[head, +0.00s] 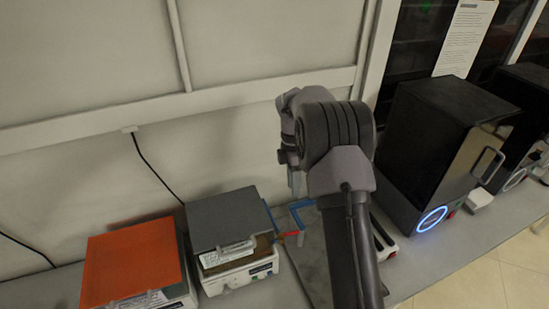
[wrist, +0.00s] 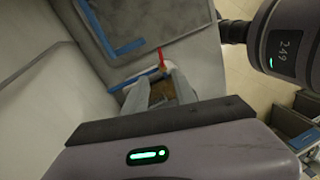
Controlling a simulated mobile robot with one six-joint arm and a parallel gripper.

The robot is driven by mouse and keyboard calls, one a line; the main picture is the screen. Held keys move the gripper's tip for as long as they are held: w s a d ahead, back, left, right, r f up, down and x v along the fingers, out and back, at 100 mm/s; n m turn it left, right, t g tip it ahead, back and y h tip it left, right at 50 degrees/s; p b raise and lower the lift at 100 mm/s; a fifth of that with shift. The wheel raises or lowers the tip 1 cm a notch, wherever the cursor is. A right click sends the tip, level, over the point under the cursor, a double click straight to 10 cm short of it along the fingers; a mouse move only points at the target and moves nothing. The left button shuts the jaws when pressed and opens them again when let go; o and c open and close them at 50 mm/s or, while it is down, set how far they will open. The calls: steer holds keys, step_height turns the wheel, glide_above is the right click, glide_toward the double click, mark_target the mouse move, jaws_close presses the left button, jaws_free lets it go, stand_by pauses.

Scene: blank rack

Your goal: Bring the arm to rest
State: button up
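My gripper (wrist: 158,82) points down toward the bench in the wrist view. Its two grey fingers stand apart, and no object shows held between them. In the head view my arm rises from the bottom and bends at the wrist, with a fingertip of my gripper (head: 295,182) hanging at its left side; the rest is hidden behind the arm. The gripper is above the bench, near a blue-edged marking (head: 301,212).
A grey-topped device (head: 225,217) and an orange-topped device (head: 131,262) stand left on the bench. A black machine with a blue ring light (head: 432,130) stands right. A pale wall (head: 90,70) rises close behind. A red piece (wrist: 160,57) shows beyond the fingers.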

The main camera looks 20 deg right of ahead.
steer(key=shift+a+r, duration=0.1)
steer(key=s+a+r+m+t+b, duration=0.4)
steer(key=s+a+r+m+b, duration=0.3)
steer(key=s+a+m+b, duration=0.4)
steer(key=s+a+f+m+t+b, duration=0.1)
steer(key=s+a+f+m+b, duration=0.1)
steer(key=s, duration=0.4)
steer(key=s+a+f+m+t+y+b, duration=0.1)
steer(key=s+a+f+m+b, duration=0.1)
steer(key=s+m+b, duration=0.1)
steer(key=s+a+f+m+t+b, duration=0.2)
steer(key=s+a+f+m, duration=0.1)
steer(key=s, duration=0.5)
steer(key=shift+s+m+y+b, duration=0.3)
steer(key=shift+m+b, duration=0.05)
steer(key=shift+m, duration=0.45)
